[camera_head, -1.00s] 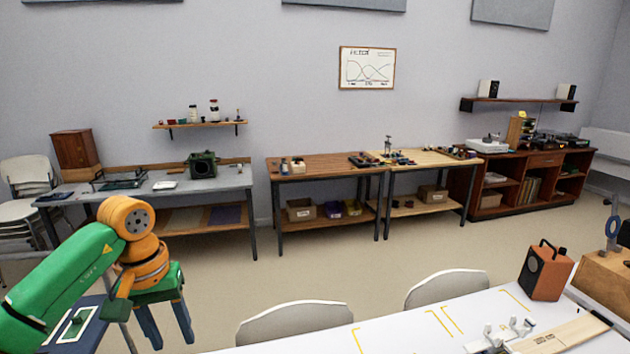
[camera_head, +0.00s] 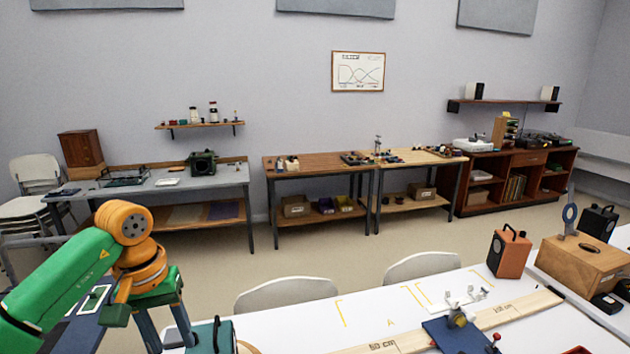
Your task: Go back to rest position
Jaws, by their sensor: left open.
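My left arm, green and orange, comes in from the lower left. My left gripper (camera_head: 166,338) hangs at its end with two blue-grey fingers pointing down, spread apart and empty. It is just left of the white table (camera_head: 370,308), and its fingertips run out of the picture at the bottom. My right gripper does not show.
On the white table are an orange speaker box (camera_head: 508,253), a wooden ruler board (camera_head: 520,305), a blue plate (camera_head: 460,336) and a teal box (camera_head: 212,337). A wooden box (camera_head: 582,262) stands at right. Two white chairs (camera_head: 287,291) back the table. Workbenches line the wall.

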